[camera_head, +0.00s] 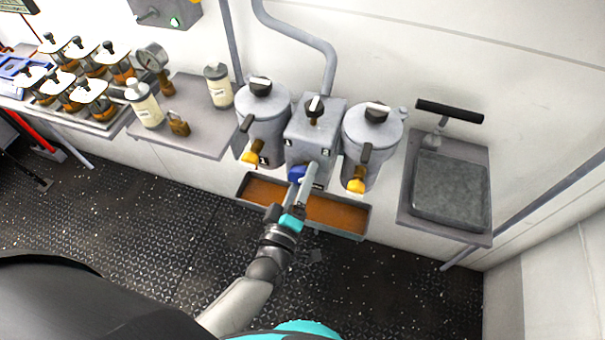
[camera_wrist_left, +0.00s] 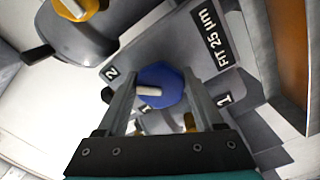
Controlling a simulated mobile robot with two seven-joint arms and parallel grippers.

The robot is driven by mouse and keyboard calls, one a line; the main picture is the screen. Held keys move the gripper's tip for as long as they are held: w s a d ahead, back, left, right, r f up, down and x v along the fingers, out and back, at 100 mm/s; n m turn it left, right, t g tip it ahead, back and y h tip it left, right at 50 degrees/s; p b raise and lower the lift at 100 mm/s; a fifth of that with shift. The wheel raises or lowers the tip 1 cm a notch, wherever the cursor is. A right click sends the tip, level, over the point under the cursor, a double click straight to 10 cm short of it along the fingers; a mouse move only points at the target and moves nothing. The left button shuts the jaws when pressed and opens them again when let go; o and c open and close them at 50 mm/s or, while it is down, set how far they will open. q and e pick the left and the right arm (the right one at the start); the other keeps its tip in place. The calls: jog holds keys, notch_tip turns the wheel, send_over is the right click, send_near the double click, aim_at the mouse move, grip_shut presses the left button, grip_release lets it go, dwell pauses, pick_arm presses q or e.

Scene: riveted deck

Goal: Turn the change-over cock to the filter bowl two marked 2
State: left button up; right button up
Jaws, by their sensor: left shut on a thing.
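The change-over cock is a blue knob (camera_head: 296,173) low on the front of the grey centre block (camera_head: 313,130). It also shows in the left wrist view (camera_wrist_left: 160,74), with a pale bar across its face. My left gripper (camera_head: 303,188) is shut on this knob, one finger on each side. Labels 2 (camera_wrist_left: 111,74) and 1 (camera_wrist_left: 224,100) sit on either side of it. The left bowl (camera_head: 266,112) carries a 1; the right bowl (camera_head: 370,130) shows no readable number. I cannot tell which bowl the pale bar points to. My right gripper is not in view.
A shallow tray (camera_head: 369,210) with brown liquid hangs below the bowls, under my left gripper. Yellow drain knobs (camera_head: 356,186) jut from the bowls. A shelf (camera_head: 200,142) with bottles and a padlock is on the left, a basin stand (camera_head: 407,197) on the right.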

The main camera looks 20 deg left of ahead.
pick_arm(q)
jog(key=shift+r+m, duration=0.1)
jog(key=shift+m, duration=0.5)
jog(key=o, duration=1.4)
jog(key=s, duration=1.5)
jog(key=shift+a, duration=0.25)
